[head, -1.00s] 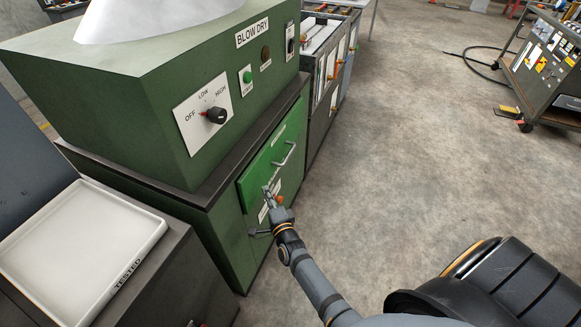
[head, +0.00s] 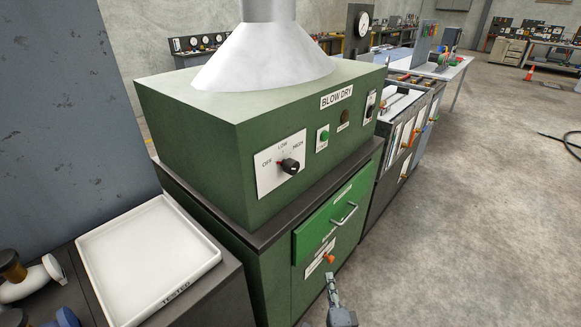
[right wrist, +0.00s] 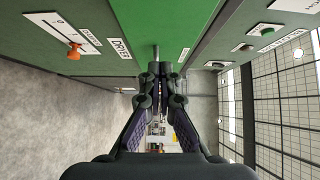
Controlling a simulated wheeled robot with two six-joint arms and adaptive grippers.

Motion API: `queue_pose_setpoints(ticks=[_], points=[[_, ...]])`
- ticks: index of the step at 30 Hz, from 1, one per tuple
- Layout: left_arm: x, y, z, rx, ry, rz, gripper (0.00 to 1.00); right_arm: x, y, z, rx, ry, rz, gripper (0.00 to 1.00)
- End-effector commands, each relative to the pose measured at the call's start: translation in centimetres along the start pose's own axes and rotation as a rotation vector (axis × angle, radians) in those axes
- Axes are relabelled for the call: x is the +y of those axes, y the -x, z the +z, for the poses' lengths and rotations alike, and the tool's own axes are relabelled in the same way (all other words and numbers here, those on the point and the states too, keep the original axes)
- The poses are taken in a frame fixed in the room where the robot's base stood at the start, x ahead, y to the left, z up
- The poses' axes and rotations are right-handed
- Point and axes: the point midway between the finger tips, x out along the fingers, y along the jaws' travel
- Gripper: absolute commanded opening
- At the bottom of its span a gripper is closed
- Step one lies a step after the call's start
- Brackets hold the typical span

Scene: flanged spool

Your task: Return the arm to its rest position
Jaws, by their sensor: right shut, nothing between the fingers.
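My right gripper (head: 332,282) shows at the bottom of the head view, in front of the green blow-dry cabinet and below its bright green drawer front (head: 330,218). It is shut and empty. In the right wrist view its fingers (right wrist: 160,72) are together, with the green panel (right wrist: 170,25) ahead of them. I cannot tell from this whether the tips touch the panel. Most of the right arm is below the head view. My left gripper is not in view.
The drawer has a metal handle (head: 345,213), and an orange knob (head: 329,259) sits below it. The control dial (head: 290,166) is on the upper housing. A white tray (head: 150,255) marked TESTED stands left. Open floor (head: 480,220) lies right.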

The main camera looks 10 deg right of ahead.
Motion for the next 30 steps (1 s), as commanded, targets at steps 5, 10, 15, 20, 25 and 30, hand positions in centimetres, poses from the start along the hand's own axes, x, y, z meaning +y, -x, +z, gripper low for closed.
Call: queue_pose_setpoints(ticks=[5, 10, 15, 20, 25, 30], points=[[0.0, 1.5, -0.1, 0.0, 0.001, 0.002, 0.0, 5.3, 1.6, 0.3, -0.056, 0.186, 0.165, 0.0], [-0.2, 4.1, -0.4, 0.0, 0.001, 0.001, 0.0, 17.5, 8.9, -1.1, -0.273, 0.635, 0.53, 0.0], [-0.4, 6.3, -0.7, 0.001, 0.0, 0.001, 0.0, 26.6, 20.3, -5.4, -0.614, 1.045, 0.849, 0.0], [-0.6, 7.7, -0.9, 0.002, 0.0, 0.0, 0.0, 30.3, 30.3, -10.0, -0.944, 1.283, 1.04, 0.0], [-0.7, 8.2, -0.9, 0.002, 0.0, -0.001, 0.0, 31.2, 35.8, -12.6, -1.147, 1.379, 1.12, 0.0], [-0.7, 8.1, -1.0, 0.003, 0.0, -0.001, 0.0, 31.4, 36.7, -13.0, -1.184, 1.393, 1.131, 0.0]])
